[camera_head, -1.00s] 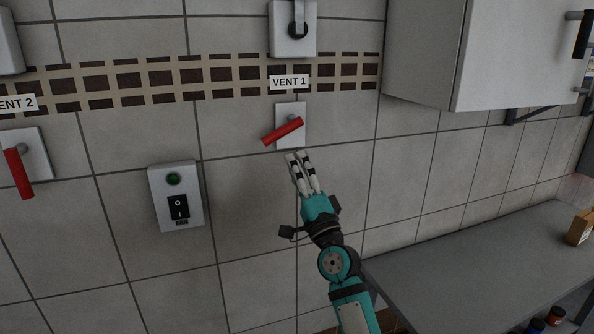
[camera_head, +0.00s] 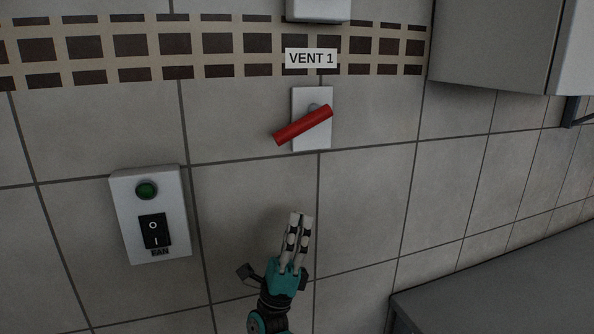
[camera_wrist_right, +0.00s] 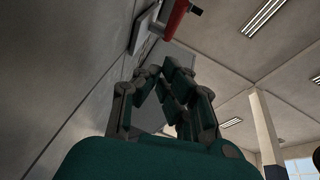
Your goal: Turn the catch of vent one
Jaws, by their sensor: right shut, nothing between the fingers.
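The catch of vent one is a red handle (camera_head: 303,125) on a white plate (camera_head: 312,141) under the "VENT 1" label (camera_head: 312,58). The handle is tilted, its left end lower than its right. My right gripper (camera_head: 301,216) is shut and empty, below the plate and apart from the handle, fingers pointing up. In the right wrist view the shut fingers (camera_wrist_right: 165,70) show below the red handle (camera_wrist_right: 174,18), with a gap between them. My left gripper is in neither view.
A fan switch box (camera_head: 150,215) with a green button is on the wall to the left. A grey cabinet (camera_head: 490,45) hangs at upper right, and a grey table top (camera_head: 500,290) stands at lower right. The tiled wall around the handle is clear.

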